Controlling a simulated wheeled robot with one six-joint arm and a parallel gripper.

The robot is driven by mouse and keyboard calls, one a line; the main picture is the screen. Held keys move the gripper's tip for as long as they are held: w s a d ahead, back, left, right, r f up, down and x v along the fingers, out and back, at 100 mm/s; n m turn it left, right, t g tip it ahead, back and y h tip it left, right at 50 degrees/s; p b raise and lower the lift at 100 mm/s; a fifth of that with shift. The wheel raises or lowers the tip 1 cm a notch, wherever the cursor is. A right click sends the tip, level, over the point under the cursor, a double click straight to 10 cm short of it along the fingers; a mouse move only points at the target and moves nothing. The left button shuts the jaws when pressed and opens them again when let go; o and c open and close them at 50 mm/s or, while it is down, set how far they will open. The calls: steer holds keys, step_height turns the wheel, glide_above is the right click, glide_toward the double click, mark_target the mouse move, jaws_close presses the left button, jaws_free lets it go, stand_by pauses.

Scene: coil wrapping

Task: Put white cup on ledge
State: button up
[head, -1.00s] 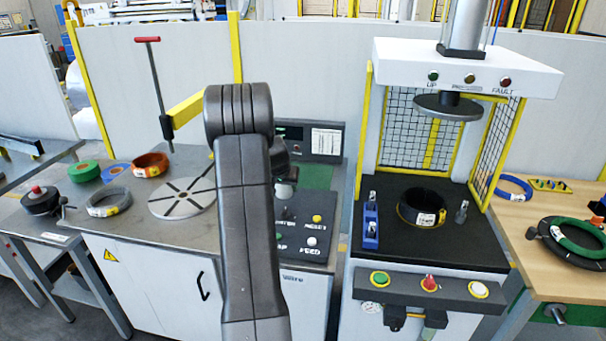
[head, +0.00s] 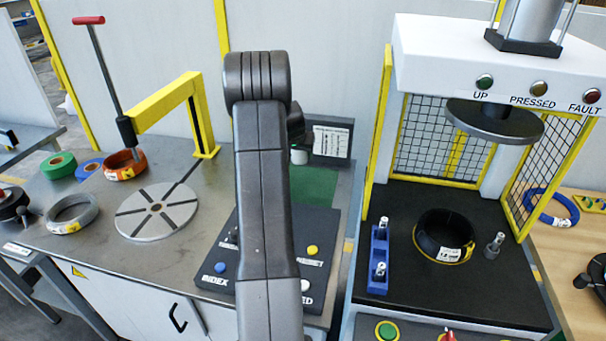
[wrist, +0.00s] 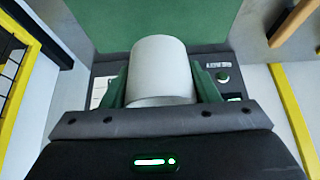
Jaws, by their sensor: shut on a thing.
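The white cup (wrist: 158,68) is between the two green fingers of my gripper (wrist: 162,84) in the wrist view, and the gripper is shut on it. In the head view a small part of the cup (head: 299,156) shows just right of my arm; most of the gripper is hidden behind the arm. A green panel (head: 314,189) lies below the cup in the head view and fills the top of the wrist view (wrist: 110,25). No surface is clearly marked as the ledge; I cannot tell whether the cup touches anything.
A dark display box with a white label (head: 331,141) stands behind the cup. A sloped button panel (head: 247,225) is in front. A slotted turntable (head: 157,208) and several coils are left. A press (head: 495,122) with a black coil (head: 443,236) stands right.

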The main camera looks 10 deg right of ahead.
step_height(320, 180, down, 9)
steer(key=shift+s+p, duration=0.1)
steer(key=shift+p, duration=0.85)
steer(key=shift+f, duration=0.25)
steer(key=shift+f+b, duration=0.2)
steer(key=shift+b, duration=0.1)
steer(key=o, duration=1)
steer(key=shift+c, duration=0.2)
steer(key=shift+r, duration=0.2)
